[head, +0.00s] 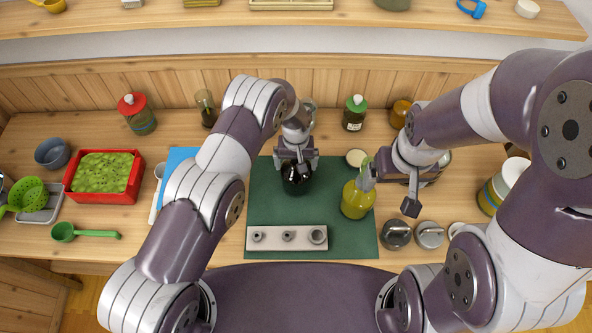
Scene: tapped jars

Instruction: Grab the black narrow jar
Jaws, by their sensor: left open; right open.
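The black narrow jar (295,184) stands on the dark green mat (318,205), near its upper middle. My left gripper (296,168) is directly above and around the jar's top, with its jaws open; whether the fingers touch the jar cannot be told. The gripper hides the jar's upper part. My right gripper (389,192) is open, beside and to the right of a yellow-green jar (356,200) with a green stopper. I cannot tell whether one of its fingers touches that jar.
A pale block with several holes (287,238) lies at the mat's front. Grey lids (397,235) lie right of the mat. A red crate of green pieces (104,177) stands left. A green-lidded jar (354,113) and a red-lidded jar (137,114) stand behind.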

